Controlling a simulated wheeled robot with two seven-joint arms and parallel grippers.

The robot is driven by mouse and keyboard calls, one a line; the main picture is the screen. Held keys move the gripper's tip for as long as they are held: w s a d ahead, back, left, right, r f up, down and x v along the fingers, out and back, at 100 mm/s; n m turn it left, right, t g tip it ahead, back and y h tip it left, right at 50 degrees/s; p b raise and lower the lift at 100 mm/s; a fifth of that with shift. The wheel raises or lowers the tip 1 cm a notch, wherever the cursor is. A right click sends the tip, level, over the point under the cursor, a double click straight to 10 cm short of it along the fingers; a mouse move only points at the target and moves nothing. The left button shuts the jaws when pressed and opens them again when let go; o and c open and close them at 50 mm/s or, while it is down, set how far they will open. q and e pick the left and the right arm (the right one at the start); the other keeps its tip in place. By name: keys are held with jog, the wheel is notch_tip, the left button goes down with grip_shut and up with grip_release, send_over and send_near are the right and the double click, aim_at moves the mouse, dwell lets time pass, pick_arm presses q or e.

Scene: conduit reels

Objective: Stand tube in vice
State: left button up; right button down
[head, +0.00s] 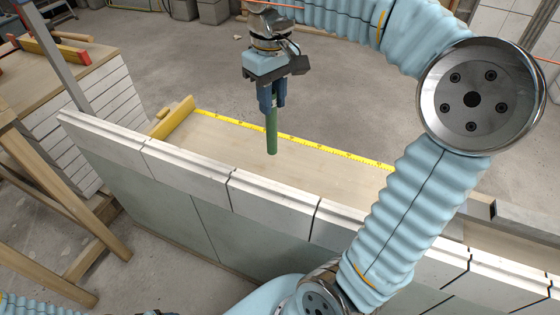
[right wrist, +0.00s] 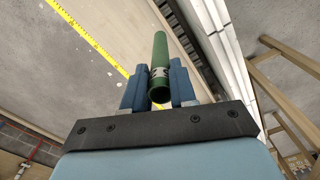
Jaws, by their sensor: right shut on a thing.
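The green tube (head: 272,138) hangs nearly upright from my right gripper (head: 272,95), above the pale wooden worktop. The right gripper's blue fingers are shut on the tube near its upper end. In the right wrist view, the tube (right wrist: 159,52) sits between the two fingers (right wrist: 159,88), with a small pale marking near the fingers. The tube's lower end looks free. I cannot make out a vice for certain; a yellow wooden piece (head: 175,119) stands at the worktop's left end. My left gripper is not in view.
A yellow measuring tape (head: 290,139) runs along the worktop's (head: 225,140) far edge. White blocks (head: 270,190) form a raised wall along its near side. A grey metal channel (head: 525,222) lies at right. A wooden trestle (head: 65,190) stands at left. The worktop's middle is clear.

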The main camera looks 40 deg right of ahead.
jog(key=w+d+f+b, duration=0.1)
jog(key=w+d+f, duration=0.3)
jog(key=f, duration=0.5)
jog(key=w+d+f+b, duration=0.2)
jog(key=w+d+f, duration=0.2)
jog(key=w+f, duration=0.3)
jog(key=shift+w+f, duration=0.25)
jog(key=shift+f, duration=0.7)
jog(key=c, duration=0.9)
grip_release()
